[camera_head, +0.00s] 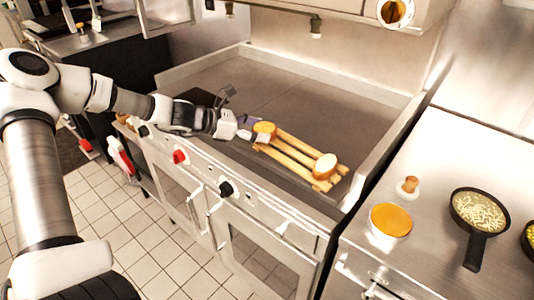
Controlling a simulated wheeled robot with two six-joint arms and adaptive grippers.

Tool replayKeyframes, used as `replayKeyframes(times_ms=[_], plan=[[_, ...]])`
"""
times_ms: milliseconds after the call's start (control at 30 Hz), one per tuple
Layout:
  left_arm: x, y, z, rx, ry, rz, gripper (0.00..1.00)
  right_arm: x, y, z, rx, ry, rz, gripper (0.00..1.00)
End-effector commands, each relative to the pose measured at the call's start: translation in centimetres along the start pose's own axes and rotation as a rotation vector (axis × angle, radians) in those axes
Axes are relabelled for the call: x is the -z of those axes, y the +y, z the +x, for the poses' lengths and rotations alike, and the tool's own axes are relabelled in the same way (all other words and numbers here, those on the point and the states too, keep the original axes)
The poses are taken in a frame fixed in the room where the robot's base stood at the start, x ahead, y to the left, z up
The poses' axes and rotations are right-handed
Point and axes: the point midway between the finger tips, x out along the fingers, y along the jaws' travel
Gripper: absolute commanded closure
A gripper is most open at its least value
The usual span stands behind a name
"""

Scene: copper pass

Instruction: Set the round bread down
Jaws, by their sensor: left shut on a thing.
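My left gripper (256,136) reaches in from the left over the front edge of the griddle. It is shut on a round bread (264,128), golden on top, at the left end of a slatted wooden rack (291,155). I cannot tell whether this bread touches the slats. My right gripper is not in view.
The rack lies near the front of the wide grey griddle (300,105), whose back and middle are clear. Raised walls edge it. On the right counter stand an orange-topped round container (391,219), a small corked item (408,186) and a black pan (478,212).

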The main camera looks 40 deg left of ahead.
Motion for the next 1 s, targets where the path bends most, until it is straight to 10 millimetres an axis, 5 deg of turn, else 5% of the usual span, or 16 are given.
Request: replayKeyframes(times_ms=[67,200,300,433,767,800,867,1000], plan=[[0.2,1.1,1.7,-0.001,0.007,0.008,0.57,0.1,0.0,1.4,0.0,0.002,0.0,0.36],[-0.8,2.5,3.0,0.0,0.003,0.002,0.57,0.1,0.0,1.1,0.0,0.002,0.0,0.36],[0.3,2.6,3.7,0.001,0.001,-0.002,0.57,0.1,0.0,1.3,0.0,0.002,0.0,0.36],[2.0,2.6,4.4,0.001,0.0,0.0,0.57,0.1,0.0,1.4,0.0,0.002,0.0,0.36],[2.5,2.7,4.5,0.0,-0.001,0.001,0.57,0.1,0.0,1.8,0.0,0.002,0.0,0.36],[2.5,2.7,4.5,0.0,-0.001,0.001,0.28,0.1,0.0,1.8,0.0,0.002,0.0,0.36],[2.4,2.7,4.5,0.0,-0.001,0.001,0.06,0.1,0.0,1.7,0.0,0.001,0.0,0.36],[2.4,2.7,4.5,0.0,-0.001,0.0,0.06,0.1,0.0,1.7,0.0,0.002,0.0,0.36]])
